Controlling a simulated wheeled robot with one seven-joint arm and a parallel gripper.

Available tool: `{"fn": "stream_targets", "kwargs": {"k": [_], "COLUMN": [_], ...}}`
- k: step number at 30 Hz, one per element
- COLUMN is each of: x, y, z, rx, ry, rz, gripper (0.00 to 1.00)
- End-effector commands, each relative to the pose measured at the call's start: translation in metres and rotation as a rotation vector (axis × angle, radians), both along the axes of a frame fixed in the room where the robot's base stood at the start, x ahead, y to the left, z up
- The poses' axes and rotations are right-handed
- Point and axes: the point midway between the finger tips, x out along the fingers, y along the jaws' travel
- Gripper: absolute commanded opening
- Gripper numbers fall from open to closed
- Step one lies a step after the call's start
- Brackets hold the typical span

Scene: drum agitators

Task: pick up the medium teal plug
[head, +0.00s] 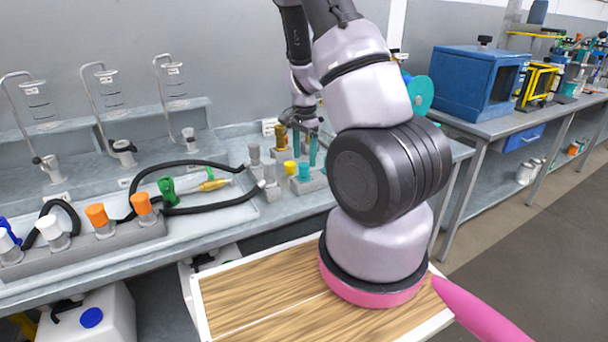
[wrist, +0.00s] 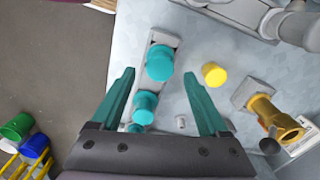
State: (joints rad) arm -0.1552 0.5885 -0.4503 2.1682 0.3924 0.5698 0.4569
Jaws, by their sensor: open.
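In the wrist view, several teal plugs stand in a row on a narrow grey rack (wrist: 166,38). The large teal plug (wrist: 160,62) is farthest up the picture. The medium teal plug (wrist: 145,106) is below it, and a small teal plug (wrist: 135,128) is partly hidden by my gripper body. My gripper (wrist: 159,76) has its teal fingers spread on either side of the row, with nothing held. In the head view my gripper (head: 304,158) points down over the rack's area. One teal plug (head: 304,171) shows there; which size is unclear.
A loose-looking yellow plug (wrist: 214,74) stands right of the row, also visible in the head view (head: 290,167). An amber fitting (wrist: 272,118) on a grey block is farther right.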

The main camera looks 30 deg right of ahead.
Motion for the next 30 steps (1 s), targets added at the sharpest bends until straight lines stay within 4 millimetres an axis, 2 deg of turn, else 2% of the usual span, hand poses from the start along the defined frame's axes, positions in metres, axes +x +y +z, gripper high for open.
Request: {"fn": "stream_targets", "kwargs": {"k": [3,8,17,23,24,30], "x": [-0.002,-0.002,-0.001,-0.001,-0.001,-0.001], "y": [0.002,0.003,0.003,0.003,0.003,0.003], "z": [-0.020,-0.040,-0.045,-0.045,-0.045,-0.044], "rx": [0.000,0.001,0.000,0.000,0.000,0.000], "ry": [0.005,0.003,0.001,0.001,0.001,0.001], "rz": [-0.001,-0.001,0.000,0.001,0.001,0.001], "gripper": [0.78,0.78,0.78,0.05,0.00,0.00]}}
